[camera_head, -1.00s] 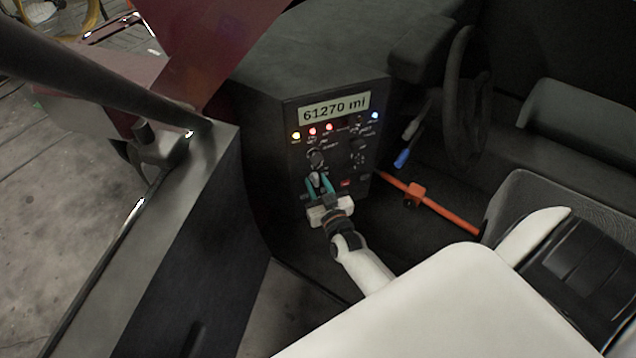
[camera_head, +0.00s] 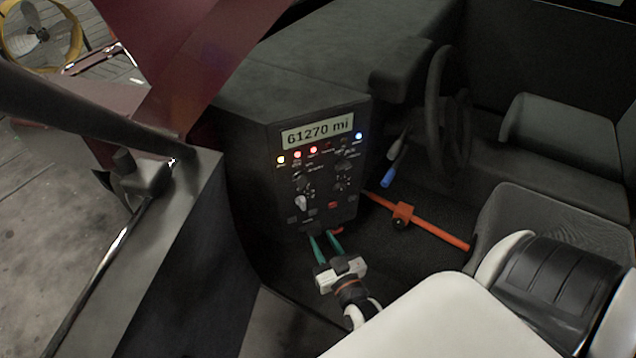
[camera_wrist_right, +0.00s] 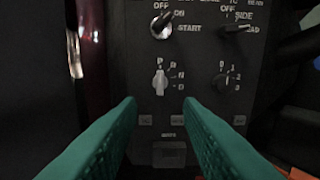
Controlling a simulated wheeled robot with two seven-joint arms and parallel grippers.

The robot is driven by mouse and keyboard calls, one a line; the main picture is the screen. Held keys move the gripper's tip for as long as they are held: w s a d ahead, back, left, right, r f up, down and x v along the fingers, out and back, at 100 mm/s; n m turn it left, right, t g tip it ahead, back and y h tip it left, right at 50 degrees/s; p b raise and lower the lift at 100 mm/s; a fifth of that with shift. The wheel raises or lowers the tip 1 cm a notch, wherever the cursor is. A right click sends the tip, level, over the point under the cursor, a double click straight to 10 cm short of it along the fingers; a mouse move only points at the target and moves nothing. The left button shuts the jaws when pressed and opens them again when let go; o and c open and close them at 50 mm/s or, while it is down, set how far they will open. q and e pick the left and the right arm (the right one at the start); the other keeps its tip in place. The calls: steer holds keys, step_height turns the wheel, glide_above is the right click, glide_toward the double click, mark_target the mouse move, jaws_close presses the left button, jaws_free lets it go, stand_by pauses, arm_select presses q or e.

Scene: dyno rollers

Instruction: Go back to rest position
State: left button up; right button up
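My right gripper (camera_head: 325,247) has green fingers and is in front of the lower edge of the dark control panel (camera_head: 268,190). In the right wrist view its two fingers (camera_wrist_right: 165,135) are apart with nothing between them. Beyond them the panel shows a white selector knob (camera_wrist_right: 160,82), a second knob (camera_wrist_right: 222,80) and a start switch (camera_wrist_right: 162,25). In the head view the white knob (camera_head: 301,203) is just above the fingertips, apart from them. My left gripper is not in view.
A steering wheel (camera_head: 443,105) and an orange bar (camera_head: 440,232) lie right of the panel, with a blue-tipped lever (camera_head: 388,178) between. A mileage display (camera_head: 318,131) tops the panel. A dark door (camera_head: 180,265) stands left. A seat (camera_head: 560,140) is at right.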

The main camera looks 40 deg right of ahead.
steer(key=shift+s, duration=0.15)
stand_by(0.4)
steer(key=s+a+f+n+g+y, duration=0.1)
steer(key=s+a+f+g, duration=0.15)
steer(key=f, duration=0.55)
steer(key=s+a+f+n+g+y, duration=0.1)
steer(key=s+a+f+g+y, duration=0.2)
steer(key=f, duration=0.4)
steer(key=s+a+f+n+g, duration=0.15)
steer(key=s+f, duration=0.25)
steer(key=f, duration=0.4)
steer(key=s+f+g, duration=0.4)
steer(key=s+f, duration=0.3)
steer(key=s, duration=0.4)
steer(key=s+d+f+n+g, duration=0.1)
steer(key=s+f+g, duration=0.4)
steer(key=s, duration=0.7)
step_height(320, 180, down, 2)
steer(key=shift+s+f+g, duration=0.15)
steer(key=shift+s+g, duration=0.05)
steer(key=shift+g, duration=0.1)
